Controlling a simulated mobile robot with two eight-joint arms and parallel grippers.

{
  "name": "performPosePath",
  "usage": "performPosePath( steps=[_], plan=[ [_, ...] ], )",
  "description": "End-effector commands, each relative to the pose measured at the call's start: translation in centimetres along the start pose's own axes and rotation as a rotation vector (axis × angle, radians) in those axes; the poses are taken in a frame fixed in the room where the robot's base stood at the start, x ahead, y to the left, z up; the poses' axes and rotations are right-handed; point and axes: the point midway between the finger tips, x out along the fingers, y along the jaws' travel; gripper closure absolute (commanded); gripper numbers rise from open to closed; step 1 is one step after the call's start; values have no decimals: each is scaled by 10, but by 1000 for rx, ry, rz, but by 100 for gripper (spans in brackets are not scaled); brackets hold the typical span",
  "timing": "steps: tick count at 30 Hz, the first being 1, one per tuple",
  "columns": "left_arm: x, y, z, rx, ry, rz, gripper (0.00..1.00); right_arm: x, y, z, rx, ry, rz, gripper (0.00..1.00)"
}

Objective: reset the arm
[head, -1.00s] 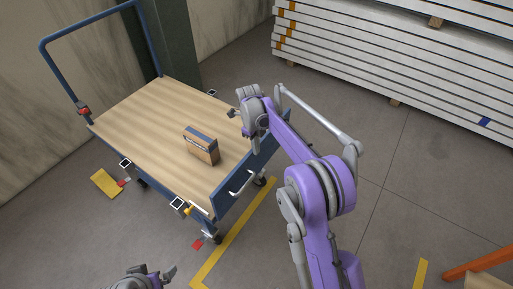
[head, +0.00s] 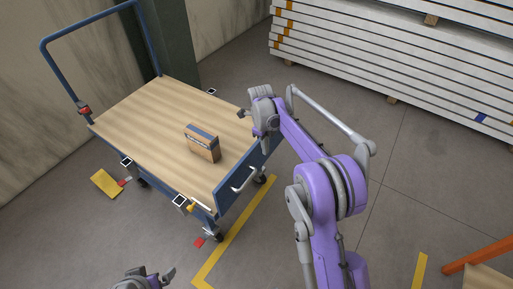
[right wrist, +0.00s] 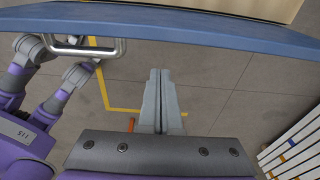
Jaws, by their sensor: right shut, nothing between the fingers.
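My right arm is purple and grey and reaches up to the far right edge of the cart in the head view. Its gripper (head: 244,113) is small and partly hidden there by the wrist. In the right wrist view the gripper's two grey fingers (right wrist: 160,76) lie together, shut and empty, with floor below them. My left gripper (head: 152,277) shows at the bottom edge of the head view, cut off, and its opening is unclear.
A blue cart with a wooden deck (head: 130,118) stands left of my right arm. A small brown box (head: 203,147) stands on it. The cart's blue edge (right wrist: 200,34) crosses the top of the wrist view. Stacked white panels (head: 400,60) lie at the back right.

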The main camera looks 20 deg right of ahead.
Motion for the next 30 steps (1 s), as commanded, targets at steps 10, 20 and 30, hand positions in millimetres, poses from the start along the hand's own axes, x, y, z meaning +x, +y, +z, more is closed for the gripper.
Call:
performPosePath(
  steps=[10,20,30],
  plan=[
    [-11,0,-5,0,4,0,0,-76,-1,15,-1,3,0,100],
    [-13,0,-7,0,5,0,0,-97,-1,20,1,4,0,100],
    [-26,0,-14,0,9,0,0,-138,22,-3,-276,-45,-41,100]
  ],
)
